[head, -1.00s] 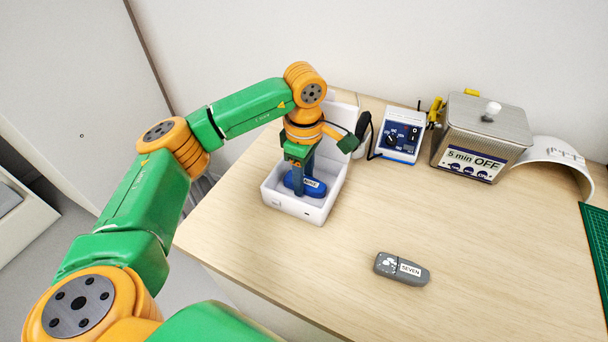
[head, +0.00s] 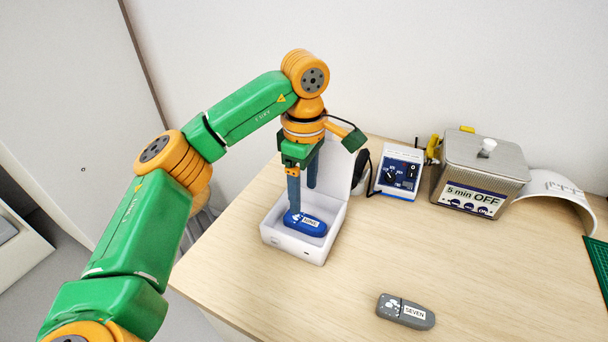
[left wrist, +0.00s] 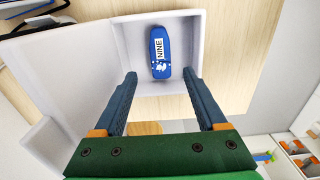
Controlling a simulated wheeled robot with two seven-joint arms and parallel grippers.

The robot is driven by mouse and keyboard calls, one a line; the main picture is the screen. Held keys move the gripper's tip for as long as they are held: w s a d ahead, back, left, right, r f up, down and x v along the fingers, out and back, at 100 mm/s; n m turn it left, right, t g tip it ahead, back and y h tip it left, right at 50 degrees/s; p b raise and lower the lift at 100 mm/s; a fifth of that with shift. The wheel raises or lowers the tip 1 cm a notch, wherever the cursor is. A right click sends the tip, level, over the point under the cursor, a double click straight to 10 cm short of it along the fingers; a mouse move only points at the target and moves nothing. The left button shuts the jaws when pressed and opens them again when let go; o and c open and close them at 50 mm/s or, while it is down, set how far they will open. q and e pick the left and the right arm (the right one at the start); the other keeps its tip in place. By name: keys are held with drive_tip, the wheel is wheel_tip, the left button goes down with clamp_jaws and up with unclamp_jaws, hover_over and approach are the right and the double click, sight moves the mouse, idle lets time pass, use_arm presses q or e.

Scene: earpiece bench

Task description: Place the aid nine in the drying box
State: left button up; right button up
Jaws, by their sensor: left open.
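The blue aid labelled NINE (head: 305,223) lies on the floor of the white open drying box (head: 277,240). In the left wrist view the aid (left wrist: 160,52) lies inside the box (left wrist: 118,50), apart from the fingers. My left gripper (head: 303,197) is open and empty above the aid. It also shows in the left wrist view (left wrist: 158,78), with a wide gap between its two fingers. My right gripper is not in view.
A grey aid labelled SEVEN (head: 405,311) lies on the table at the front. A blue and white control unit (head: 399,171), a metal cleaner marked "5 min OFF" (head: 482,165) and a white curved piece (head: 553,183) stand along the back. The table's middle is clear.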

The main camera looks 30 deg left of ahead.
use_arm(q)
wheel_tip(320, 180, up, 4)
drive_tip(key=shift+r+p, duration=0.15)
drive_tip(key=shift+p, duration=0.35)
